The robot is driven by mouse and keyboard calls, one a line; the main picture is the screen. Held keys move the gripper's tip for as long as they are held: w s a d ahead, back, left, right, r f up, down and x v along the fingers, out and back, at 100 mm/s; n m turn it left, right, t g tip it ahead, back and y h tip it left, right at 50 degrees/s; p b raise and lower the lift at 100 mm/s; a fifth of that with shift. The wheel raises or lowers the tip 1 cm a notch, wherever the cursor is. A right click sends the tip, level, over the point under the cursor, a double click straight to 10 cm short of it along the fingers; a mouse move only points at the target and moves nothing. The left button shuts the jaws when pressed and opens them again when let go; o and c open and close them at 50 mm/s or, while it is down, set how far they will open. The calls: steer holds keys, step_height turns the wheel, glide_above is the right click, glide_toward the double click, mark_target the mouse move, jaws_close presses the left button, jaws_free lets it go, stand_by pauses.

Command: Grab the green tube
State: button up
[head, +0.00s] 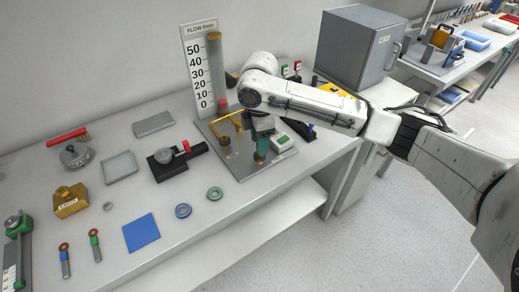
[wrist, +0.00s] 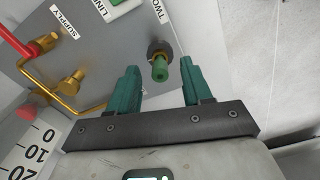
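The green tube (wrist: 160,71) shows in the wrist view, standing out of a dark round collar on the grey panel. My gripper (wrist: 160,80) is open, with one green finger on each side of the tube in that view. Gaps show between the tube and both fingers; I cannot tell how deep the tube lies between them. In the head view my gripper (head: 262,150) points down over the metal panel (head: 246,166), and the tube cannot be told apart from the green fingers there.
Brass pipework (wrist: 72,82) and a red fitting (wrist: 48,42) are on the panel beside my gripper. A flow scale (head: 198,70) stands behind. A black device (head: 176,160) and a green ring (head: 215,194) lie left of the panel. Floor is clear at right.

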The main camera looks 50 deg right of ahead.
jaws_close()
stand_by(0.4)
